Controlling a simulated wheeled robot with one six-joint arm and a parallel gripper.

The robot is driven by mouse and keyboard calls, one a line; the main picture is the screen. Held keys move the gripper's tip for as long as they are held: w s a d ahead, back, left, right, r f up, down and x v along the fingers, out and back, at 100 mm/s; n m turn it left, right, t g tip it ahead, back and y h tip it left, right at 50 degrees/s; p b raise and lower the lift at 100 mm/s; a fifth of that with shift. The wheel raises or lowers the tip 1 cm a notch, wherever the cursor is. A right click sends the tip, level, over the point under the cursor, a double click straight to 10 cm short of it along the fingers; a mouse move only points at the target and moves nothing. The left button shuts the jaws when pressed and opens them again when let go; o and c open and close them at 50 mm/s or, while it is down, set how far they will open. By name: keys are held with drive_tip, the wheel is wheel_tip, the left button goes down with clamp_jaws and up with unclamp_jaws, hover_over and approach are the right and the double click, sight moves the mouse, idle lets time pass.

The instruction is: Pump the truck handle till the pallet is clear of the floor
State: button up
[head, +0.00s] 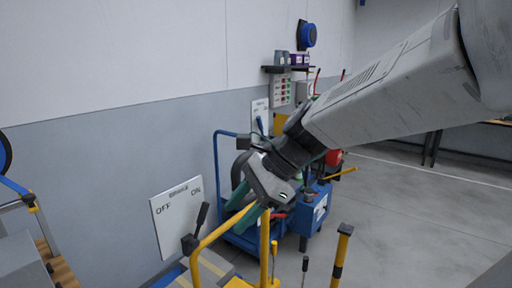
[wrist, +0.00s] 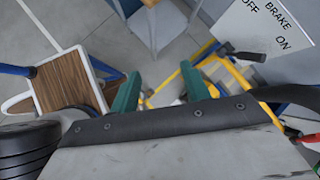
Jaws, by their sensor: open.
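My gripper (head: 240,211) is open, with two green fingers, and hangs down over a yellow tubular hoop handle (head: 217,233) in the head view. In the wrist view, the fingers of my gripper (wrist: 160,76) are spread apart, with nothing held between them. The yellow handle (wrist: 236,78) shows beyond and beside the right finger there. Whether the fingers touch it I cannot tell. I cannot make out the pallet or its gap to the floor.
A white ON/OFF brake sign (head: 176,217) stands by a black lever (head: 202,216). A blue cart (head: 316,208) is behind my gripper. A yellow-and-black post (head: 341,256) stands at the right. Open floor (head: 410,215) lies further right. A wood-topped item (wrist: 68,82) shows in the wrist view.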

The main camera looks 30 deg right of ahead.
drive_tip(key=w+d+r+m+t+y, duration=0.2)
drive_tip(key=w+d+m+t, duration=0.3)
drive_tip(key=w+m, duration=0.55)
drive_tip(key=m+t+h, duration=0.4)
drive_tip(key=m+t, duration=0.3)
drive_tip(key=m, duration=1.3)
approach(270, 147)
drive_tip(key=shift+n, duration=0.25)
drive_tip(key=x, duration=0.5)
drive_tip(key=shift+w, duration=0.45)
drive_tip(key=x, duration=0.6)
drive_tip(key=shift+w+a+f, duration=0.15)
drive_tip(key=shift+w, duration=0.2)
drive_tip(key=shift+w+a+f, duration=0.1)
drive_tip(key=shift+w+a, duration=0.05)
drive_tip(key=shift+w, duration=0.2)
drive_tip(key=shift+s, duration=0.1)
clamp_jaws()
